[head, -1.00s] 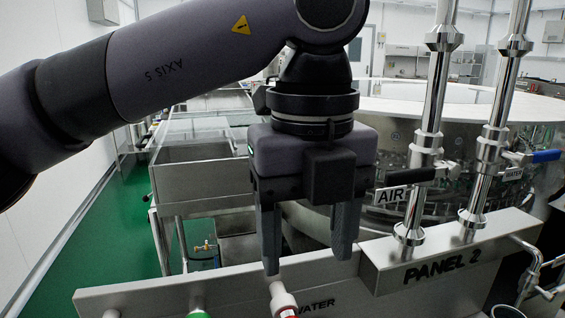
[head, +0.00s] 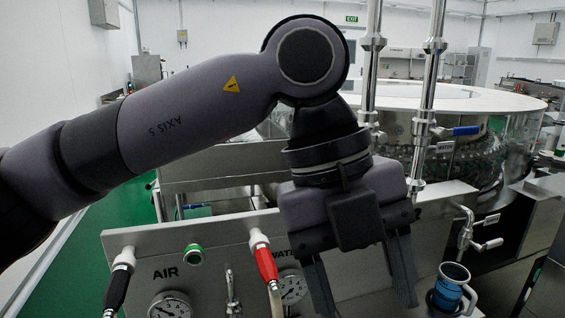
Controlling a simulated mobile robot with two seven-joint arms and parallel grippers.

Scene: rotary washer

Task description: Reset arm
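My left arm comes in from the left and its gripper (head: 366,306) hangs fingers-down in front of the steel control panel. The two fingers are well apart with nothing between them, so it is open and empty. The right gripper is out of view. The panel (head: 215,262) carries an AIR label, a black-handled valve (head: 118,285), a red-handled valve (head: 264,262), a green button (head: 194,255) and two gauges, one of them at the left (head: 172,307). The gripper partly covers the WATER label and the panel's right part.
A blue cup (head: 452,283) sits in a holder right of the gripper, below a steel tap (head: 466,236). Upright steel pipes (head: 430,85) and the large round washer (head: 440,100) stand behind. Green floor (head: 82,262) is open at the left.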

